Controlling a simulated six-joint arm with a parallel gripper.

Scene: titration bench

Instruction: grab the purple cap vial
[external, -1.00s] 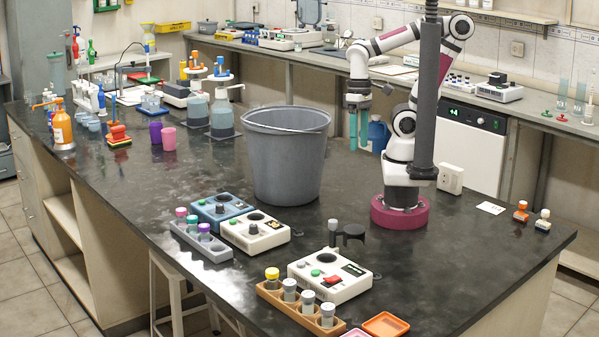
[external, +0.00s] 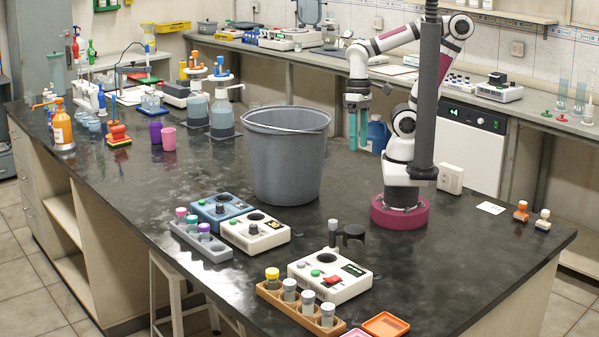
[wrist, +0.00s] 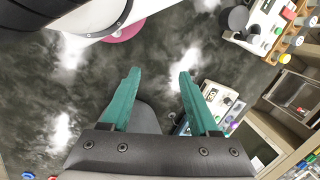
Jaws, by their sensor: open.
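The purple cap vial (external: 204,228) stands upright in a grey rack (external: 222,252) near the front left edge of the bench. It is at the right end of a row with a pink cap vial (external: 181,213) and a teal cap vial (external: 192,221). The wrist view shows the open fingers (wrist: 159,75) apart with nothing held. There the rack area is small, right of the fingers, and the purple cap is hard to make out.
A large grey bucket (external: 287,160) stands between my gripper and the rack. Blue (external: 220,209) and white (external: 255,231) devices sit beside the rack. Another white device (external: 330,275) and an orange rack (external: 270,293) of several vials are nearer the front. A dark vertical post (external: 428,100) rises near my arm.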

